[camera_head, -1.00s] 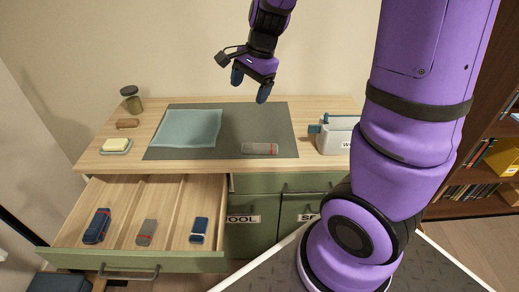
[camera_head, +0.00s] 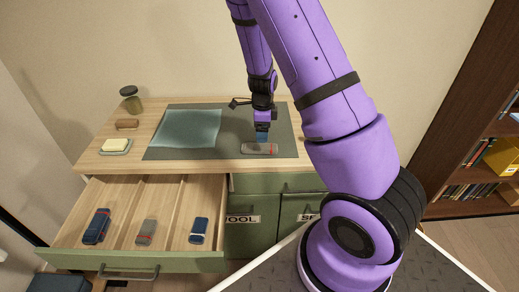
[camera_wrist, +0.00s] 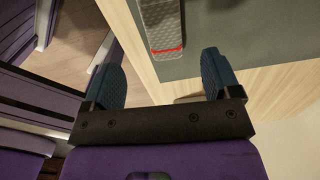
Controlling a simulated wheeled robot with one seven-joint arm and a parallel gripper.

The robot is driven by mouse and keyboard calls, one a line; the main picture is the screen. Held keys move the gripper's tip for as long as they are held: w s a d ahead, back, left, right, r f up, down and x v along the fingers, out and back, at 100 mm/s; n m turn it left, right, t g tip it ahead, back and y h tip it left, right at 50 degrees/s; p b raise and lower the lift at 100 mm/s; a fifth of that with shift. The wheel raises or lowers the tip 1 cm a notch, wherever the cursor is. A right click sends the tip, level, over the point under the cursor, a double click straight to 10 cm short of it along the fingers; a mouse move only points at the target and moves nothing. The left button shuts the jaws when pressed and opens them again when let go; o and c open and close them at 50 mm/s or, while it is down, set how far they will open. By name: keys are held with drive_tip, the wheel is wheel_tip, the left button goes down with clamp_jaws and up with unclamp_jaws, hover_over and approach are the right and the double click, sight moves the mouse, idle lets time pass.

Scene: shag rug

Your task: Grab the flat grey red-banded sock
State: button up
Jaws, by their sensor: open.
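The flat grey sock with a red band (camera_head: 260,149) lies on the dark grey mat near the front edge of the dresser top. In the wrist view the sock (camera_wrist: 162,22) shows at the top, its red band toward me, between the lines of the fingers but beyond their tips. My gripper (camera_head: 262,136) points down just behind and above the sock in the head view. In the wrist view my gripper (camera_wrist: 160,72) has its two blue fingers wide apart with nothing between them. My gripper is not touching the sock as far as I can see.
A teal cloth (camera_head: 188,128) lies on the mat (camera_head: 225,152), left of the sock. A soap dish (camera_head: 115,147), brown roll (camera_head: 127,124) and jar (camera_head: 131,98) stand at the left. The open drawer (camera_head: 140,262) below holds several rolled socks in compartments.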

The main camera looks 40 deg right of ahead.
sight(262, 146)
drive_tip(key=f, duration=0.8)
drive_tip(key=shift+w, duration=0.25)
drive_tip(key=c, duration=1)
